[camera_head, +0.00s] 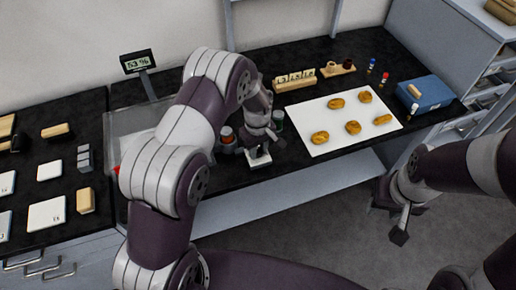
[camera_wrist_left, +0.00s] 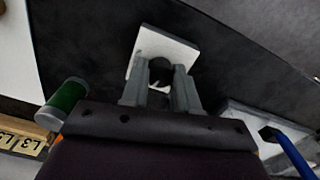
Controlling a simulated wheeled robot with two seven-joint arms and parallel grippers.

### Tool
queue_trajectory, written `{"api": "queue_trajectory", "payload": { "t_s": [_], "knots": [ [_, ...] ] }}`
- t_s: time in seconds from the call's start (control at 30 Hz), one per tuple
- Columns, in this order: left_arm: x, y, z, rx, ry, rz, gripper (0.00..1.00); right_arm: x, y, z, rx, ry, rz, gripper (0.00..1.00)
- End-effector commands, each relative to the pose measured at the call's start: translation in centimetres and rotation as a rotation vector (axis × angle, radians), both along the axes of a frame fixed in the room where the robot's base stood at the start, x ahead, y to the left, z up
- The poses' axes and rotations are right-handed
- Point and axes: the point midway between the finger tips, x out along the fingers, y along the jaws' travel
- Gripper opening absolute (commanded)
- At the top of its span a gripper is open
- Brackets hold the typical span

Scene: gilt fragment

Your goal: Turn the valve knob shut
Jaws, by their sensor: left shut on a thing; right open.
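A dark round knob (camera_wrist_left: 160,68), which I take to be the valve knob, stands on a white square plate (camera_wrist_left: 176,46). The plate also shows in the head view (camera_head: 259,165), at the front of the black bench. My left gripper (camera_head: 260,150) points down over the plate. In the left wrist view its two grey fingers (camera_wrist_left: 160,88) are on either side of the knob and shut on it. The knob's marking, if any, cannot be read. My right gripper (camera_head: 390,216) is open and empty, off the bench front at the right.
A small display (camera_head: 138,61) stands behind a clear-walled box (camera_head: 125,124). Jars stand close around my left gripper, including a green one (camera_wrist_left: 66,96). A white sheet (camera_head: 310,112) with several golden pieces and a blue box (camera_head: 425,92) lie to the right.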

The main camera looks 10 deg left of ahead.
Motion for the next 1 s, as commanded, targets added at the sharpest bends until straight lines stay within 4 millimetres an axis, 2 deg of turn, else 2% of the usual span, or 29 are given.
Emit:
{"api": "queue_trajectory", "payload": {
  "t_s": [0.43,1.0],
  "knots": [
    [0.31,0.04,0.22,-0.001,-0.01,0.235,0.0,0.0,0.0,-0.29,0.0,0.0,0.0,0.43],
    [0.33,0.04,0.27,-0.002,-0.01,0.277,0.0,0.0,0.0,-0.3,0.0,0.0,0.0,0.43]
  ]
}}
